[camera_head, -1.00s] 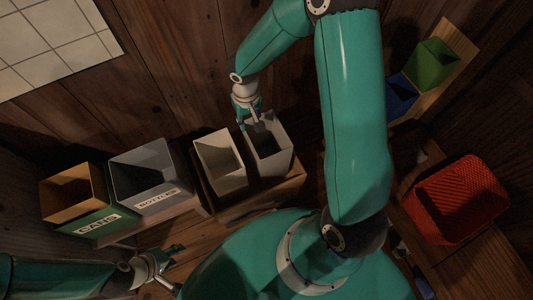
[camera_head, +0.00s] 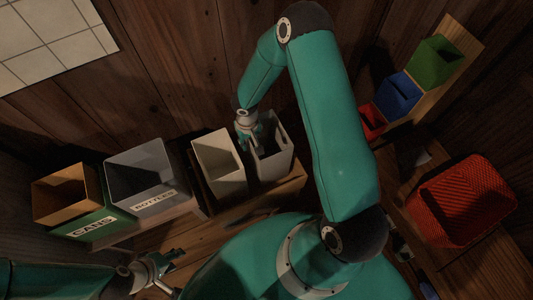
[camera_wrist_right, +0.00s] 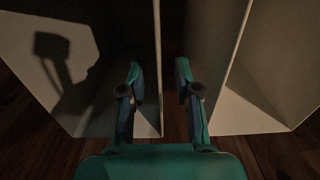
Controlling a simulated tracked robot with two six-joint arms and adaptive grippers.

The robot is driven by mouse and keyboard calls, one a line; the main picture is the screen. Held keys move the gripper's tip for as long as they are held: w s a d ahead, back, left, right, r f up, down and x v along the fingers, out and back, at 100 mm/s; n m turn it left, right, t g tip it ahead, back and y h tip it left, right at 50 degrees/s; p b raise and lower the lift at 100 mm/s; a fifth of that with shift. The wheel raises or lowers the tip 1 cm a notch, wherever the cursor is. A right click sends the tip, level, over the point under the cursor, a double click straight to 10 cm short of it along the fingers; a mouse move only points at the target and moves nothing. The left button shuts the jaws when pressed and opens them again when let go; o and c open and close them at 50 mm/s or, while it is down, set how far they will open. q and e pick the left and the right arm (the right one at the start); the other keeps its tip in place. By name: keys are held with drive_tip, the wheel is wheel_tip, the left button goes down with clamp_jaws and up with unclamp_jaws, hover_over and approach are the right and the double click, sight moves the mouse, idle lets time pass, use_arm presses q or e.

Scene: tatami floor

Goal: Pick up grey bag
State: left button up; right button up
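I cannot pick out a grey bag for certain in either view. My right gripper (camera_head: 256,146) points down at the right-hand pale bin (camera_head: 279,163), at its left side by the neighbouring white bin (camera_head: 222,170). In the right wrist view my right gripper (camera_wrist_right: 160,75) has its two fingers apart, with nothing clearly held between them. Pale bin walls stand on both sides, and the space beyond the fingers is dark. My left gripper (camera_head: 174,268) is low at the left, its fingers apart and empty, away from the bins.
A grey bin labelled bottles (camera_head: 148,182) and a green bin labelled cans (camera_head: 90,224) stand to the left. A red basket (camera_head: 462,204) is at the right. Green (camera_head: 435,62), blue (camera_head: 398,95) and red (camera_head: 370,122) small bins line a wooden ledge at upper right.

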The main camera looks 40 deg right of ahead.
wheel_tip(320, 180, down, 2)
drive_tip(key=shift+f, duration=0.1)
clamp_jaws()
drive_tip(key=shift+r, duration=0.25)
